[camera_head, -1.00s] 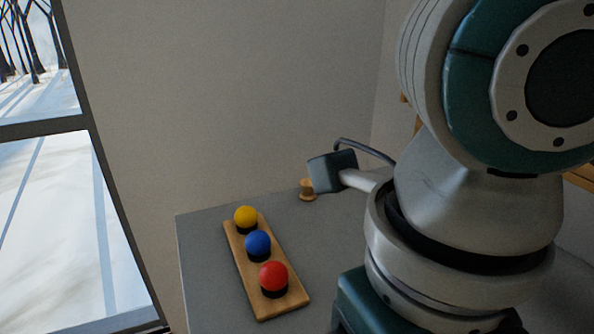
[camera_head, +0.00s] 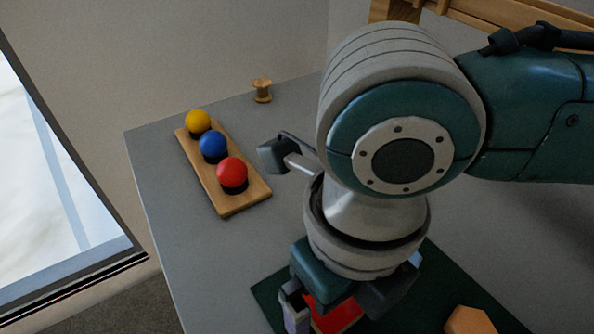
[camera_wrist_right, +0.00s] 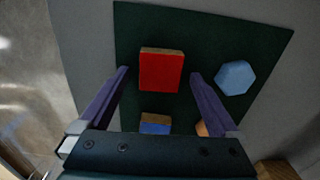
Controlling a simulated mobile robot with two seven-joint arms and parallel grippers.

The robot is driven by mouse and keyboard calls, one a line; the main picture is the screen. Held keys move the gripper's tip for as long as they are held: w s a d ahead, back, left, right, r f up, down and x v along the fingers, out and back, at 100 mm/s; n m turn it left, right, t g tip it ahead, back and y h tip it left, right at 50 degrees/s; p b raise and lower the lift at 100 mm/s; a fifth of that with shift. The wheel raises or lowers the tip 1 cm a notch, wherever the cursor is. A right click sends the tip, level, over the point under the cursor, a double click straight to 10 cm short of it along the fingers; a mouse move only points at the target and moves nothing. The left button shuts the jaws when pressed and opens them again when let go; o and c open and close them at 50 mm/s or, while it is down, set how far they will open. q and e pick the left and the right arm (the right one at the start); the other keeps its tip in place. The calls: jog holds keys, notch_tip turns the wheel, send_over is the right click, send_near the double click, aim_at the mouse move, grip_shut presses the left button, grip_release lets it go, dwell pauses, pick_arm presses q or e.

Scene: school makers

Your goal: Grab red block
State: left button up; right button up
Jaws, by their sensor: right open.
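The red block (camera_wrist_right: 161,72) lies on a dark green mat (camera_wrist_right: 140,20) in the right wrist view. It also shows in the head view (camera_head: 338,316), partly covered by my right gripper. My right gripper (camera_wrist_right: 159,73) is open, with one finger to each side of the red block. A gap shows between the block and each fingertip in the wrist view, and I cannot tell how far above the mat the fingers are. My left gripper is not in view.
A blue hexagonal block (camera_wrist_right: 236,77) lies right of the right finger. A blue block (camera_wrist_right: 155,124) and an orange piece are partly hidden near the gripper's palm. A wooden board (camera_head: 240,197) with yellow, blue and red balls stands at the table's left, near a wooden spool (camera_head: 262,90).

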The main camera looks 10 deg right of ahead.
jog(key=shift+c, duration=0.4)
jog(key=c, duration=1.4)
jog(key=shift+o, duration=0.2)
jog(key=shift+r, duration=0.1)
